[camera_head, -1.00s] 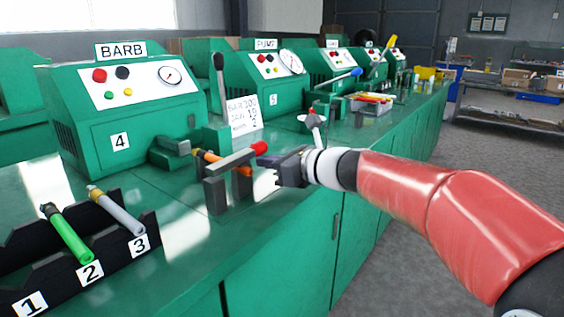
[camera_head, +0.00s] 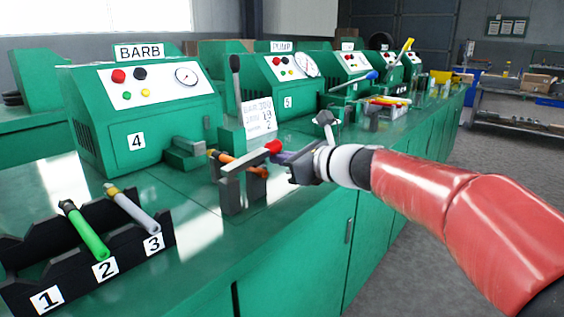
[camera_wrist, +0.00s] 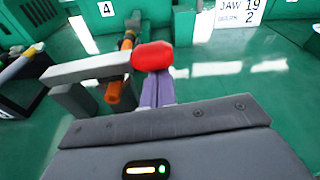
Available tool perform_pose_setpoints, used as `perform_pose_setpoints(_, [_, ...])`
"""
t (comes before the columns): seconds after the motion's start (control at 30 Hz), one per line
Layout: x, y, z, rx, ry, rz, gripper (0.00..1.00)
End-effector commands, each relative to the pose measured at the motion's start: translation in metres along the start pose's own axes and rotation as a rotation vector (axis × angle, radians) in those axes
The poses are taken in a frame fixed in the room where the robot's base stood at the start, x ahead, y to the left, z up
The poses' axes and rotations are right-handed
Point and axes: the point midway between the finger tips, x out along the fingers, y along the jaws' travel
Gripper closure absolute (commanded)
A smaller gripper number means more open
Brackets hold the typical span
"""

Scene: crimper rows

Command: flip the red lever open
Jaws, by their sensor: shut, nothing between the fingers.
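The red lever is a grey bar (camera_head: 252,157) with a red knob (camera_head: 274,147) at its right end. It lies across the grey clamp posts (camera_head: 243,193) over an orange hose (camera_head: 237,163) in front of the machine marked 4. In the wrist view the red knob (camera_wrist: 152,56) sits right at the tips of my gripper's purple fingers (camera_wrist: 157,90); I cannot tell whether they touch. My gripper (camera_head: 284,158) is shut with nothing between its fingers, just right of the knob. The knob partly hides the fingertips.
A black rack (camera_head: 85,250) numbered 1 to 3 holds a green tool and a grey tool at left. Machine 4 (camera_head: 140,105) stands behind the clamp, with a black upright lever (camera_head: 236,90) at its right. The bench front between rack and clamp is clear.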

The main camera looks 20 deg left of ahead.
Motion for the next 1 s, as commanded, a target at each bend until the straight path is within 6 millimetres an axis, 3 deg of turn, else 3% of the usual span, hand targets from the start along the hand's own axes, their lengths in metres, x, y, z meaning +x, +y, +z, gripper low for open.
perform_pose_setpoints(0.27, [-0.004,-0.002,0.02,-0.141,-0.004,-0.026,1.0])
perform_pose_setpoints(0.57, [-0.01,0.001,0.055,-0.418,-0.005,-0.078,1.0])
perform_pose_setpoints(1.0, [-0.019,0.025,0.102,-0.828,-0.005,-0.152,1.0])
